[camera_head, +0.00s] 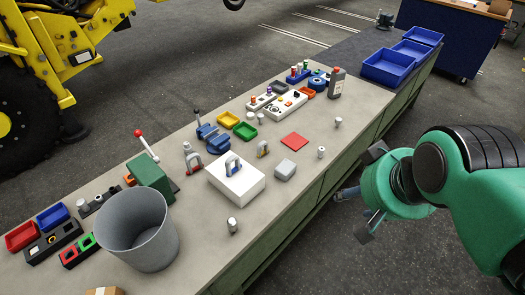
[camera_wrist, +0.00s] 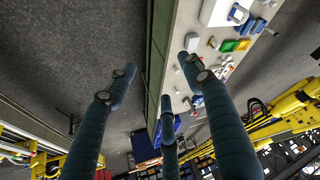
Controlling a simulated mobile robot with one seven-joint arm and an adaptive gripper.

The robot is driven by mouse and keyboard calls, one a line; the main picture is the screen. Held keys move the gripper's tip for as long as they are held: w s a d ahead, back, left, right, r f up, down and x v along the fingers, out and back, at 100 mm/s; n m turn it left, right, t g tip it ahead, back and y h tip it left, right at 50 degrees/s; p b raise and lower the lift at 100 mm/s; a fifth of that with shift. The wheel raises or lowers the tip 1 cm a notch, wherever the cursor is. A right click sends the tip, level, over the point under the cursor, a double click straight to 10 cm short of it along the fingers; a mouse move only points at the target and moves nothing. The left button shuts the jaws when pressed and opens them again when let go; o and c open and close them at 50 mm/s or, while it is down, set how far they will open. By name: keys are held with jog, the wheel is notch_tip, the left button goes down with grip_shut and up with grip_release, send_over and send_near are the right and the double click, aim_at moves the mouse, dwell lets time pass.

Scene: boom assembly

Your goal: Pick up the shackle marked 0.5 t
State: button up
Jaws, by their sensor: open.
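Several shackles stand on the workbench (camera_head: 300,165) in the head view. A grey shackle with a blue pin (camera_head: 233,164) stands upright on a white block (camera_head: 237,182). A smaller shackle with a yellowish part (camera_head: 263,149) stands on the bench right of it. A larger grey shackle with a reddish part (camera_head: 193,161) stands to the left. No 0.5 t marking is readable, so I cannot tell which one carries it. My gripper (camera_head: 362,197) is open and empty, beyond the bench's right edge and apart from all the shackles. Its spread fingers show in the wrist view (camera_wrist: 158,78).
A grey bucket (camera_head: 136,230), a green machine with a red-knobbed lever (camera_head: 152,174) and a blue vise (camera_head: 213,137) occupy the left side. A red square (camera_head: 294,141), a grey block (camera_head: 285,169) and small metal cylinders lie nearby. Blue bins (camera_head: 388,67) stand at the far end.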

jog(key=shift+r, duration=0.1)
jog(key=w+a+r+m+g+p, duration=0.1)
jog(key=w+r, duration=0.2)
jog(key=w, duration=0.6)
jog(key=w+a+r+m+g+p, duration=0.1)
jog(key=w+a+r+m+p, duration=0.1)
jog(key=w, duration=0.7)
jog(key=w+a+f+m+g+p, duration=0.1)
jog(key=w+a+f, duration=0.1)
jog(key=w, duration=0.7)
jog(key=w+a+f+m+p, duration=0.1)
jog(key=w+a, duration=0.1)
jog(key=w, duration=0.6)
jog(key=w+a+f+m+g+p, duration=0.1)
jog(key=w+a+f, duration=0.2)
jog(key=w+f, duration=0.4)
jog(key=w+a+f+m+p, duration=0.2)
jog(key=w+a+f, duration=0.2)
jog(key=w+f, duration=0.4)
jog(key=w+a+f+m+g+p, duration=0.1)
jog(key=w+a+f, duration=0.3)
jog(key=w+f, duration=0.4)
notch_tip(320, 180, down, 6)
jog(key=shift+f+m+g, duration=0.1)
jog(key=shift+m+g, duration=0.2)
jog(key=shift+m, duration=0.3)
jog(key=shift+f, duration=0.15)
